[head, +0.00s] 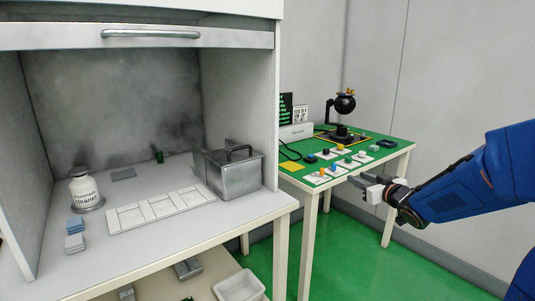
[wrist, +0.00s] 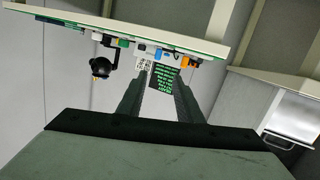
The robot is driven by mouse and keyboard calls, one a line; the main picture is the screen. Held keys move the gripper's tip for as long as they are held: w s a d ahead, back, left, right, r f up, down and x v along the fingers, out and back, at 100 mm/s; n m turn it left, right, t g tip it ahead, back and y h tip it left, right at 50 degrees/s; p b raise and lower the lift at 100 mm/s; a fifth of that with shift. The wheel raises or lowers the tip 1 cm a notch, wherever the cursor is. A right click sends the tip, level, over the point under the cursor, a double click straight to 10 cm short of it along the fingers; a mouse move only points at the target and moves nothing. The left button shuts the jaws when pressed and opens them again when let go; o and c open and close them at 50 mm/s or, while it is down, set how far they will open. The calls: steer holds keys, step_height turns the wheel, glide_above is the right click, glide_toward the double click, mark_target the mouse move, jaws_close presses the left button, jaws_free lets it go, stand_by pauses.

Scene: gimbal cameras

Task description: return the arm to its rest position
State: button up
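My arm, in a blue sleeve, reaches in from the right of the head view. My gripper (head: 370,186) is held in front of the right edge of the green-topped table (head: 383,153). The wrist view shows the two dark fingers of my gripper (wrist: 163,80) apart, with nothing held between them. The background shows through the gap.
A black ball-shaped device (head: 345,104) on a stand, small parts and white trays are on the green table. At left, a hood bench holds a cleaner bottle (head: 84,190), a white tray (head: 160,207) and a metal box (head: 228,173). The green floor (head: 370,265) below my arm looks clear.

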steer(key=s+d+m+g+h, duration=0.25)
steer(key=s+h, duration=0.25)
steer(key=s, duration=0.3)
steer(key=s+a+f+g, duration=0.2)
steer(key=s, duration=0.9)
steer(key=s+a+f+m+g, duration=0.1)
steer(key=s+a+f+g, duration=0.1)
steer(key=s, duration=0.9)
steer(key=s+a+f+m+g, duration=0.1)
steer(key=s+f+g, duration=0.3)
steer(key=s, duration=0.8)
steer(key=shift+a+y, duration=0.4)
steer(key=shift+a, duration=0.5)
steer(key=shift+f, duration=0.1)
